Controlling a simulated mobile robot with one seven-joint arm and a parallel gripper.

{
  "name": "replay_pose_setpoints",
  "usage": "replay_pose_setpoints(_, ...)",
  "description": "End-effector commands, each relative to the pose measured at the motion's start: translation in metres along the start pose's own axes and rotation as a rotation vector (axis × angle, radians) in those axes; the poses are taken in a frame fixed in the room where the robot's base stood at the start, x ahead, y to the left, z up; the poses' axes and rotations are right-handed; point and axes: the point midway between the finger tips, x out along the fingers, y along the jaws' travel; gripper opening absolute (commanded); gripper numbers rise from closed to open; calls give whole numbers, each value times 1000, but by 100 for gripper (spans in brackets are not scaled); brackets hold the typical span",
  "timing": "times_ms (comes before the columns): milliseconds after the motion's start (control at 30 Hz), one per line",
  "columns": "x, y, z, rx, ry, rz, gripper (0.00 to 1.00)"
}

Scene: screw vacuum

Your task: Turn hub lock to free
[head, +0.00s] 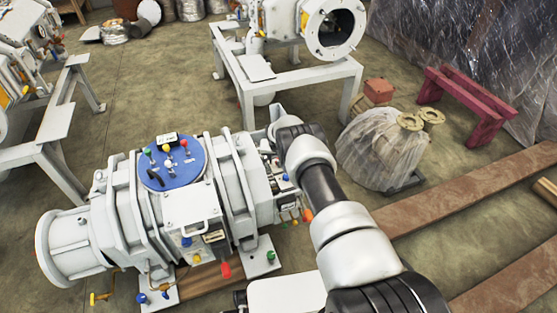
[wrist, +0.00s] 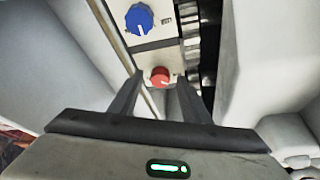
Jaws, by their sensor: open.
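In the wrist view my gripper (wrist: 161,82) is open, its two dark fingers pointing at a light panel. A red knob (wrist: 160,76) shows between the fingertips. I cannot tell whether the fingers touch it. A blue knob (wrist: 139,18) with a white mark is farther up the same panel. No label reads clearly, so I cannot tell which control is the hub lock. In the head view the grey vacuum machine (head: 127,208) has a blue disc (head: 178,176) with coloured knobs on top. My arm reaches its right end and hides the gripper there.
A plastic-wrapped bundle (head: 378,150) stands right of the machine. A white stand (head: 290,75) carries another machine behind. A dark red bench (head: 468,100) and wooden beams (head: 470,190) lie to the right. A red handle (head: 226,269) and a yellow one (head: 100,298) stick out in front.

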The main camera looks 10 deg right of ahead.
Motion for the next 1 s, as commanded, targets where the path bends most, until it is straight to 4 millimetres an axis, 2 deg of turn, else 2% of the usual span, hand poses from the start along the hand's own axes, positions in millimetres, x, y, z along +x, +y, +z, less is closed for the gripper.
replay_pose_setpoints(33,0,0,0,0,0,0,40)
replay_pose_setpoints(267,0,0,0,0,0,0,2)
replay_pose_setpoints(467,0,-1,0,52,0,23,2)
replay_pose_setpoints(800,1,-2,-1,342,1,142,2)
replay_pose_setpoints(1000,0,-3,0,386,1,159,2)
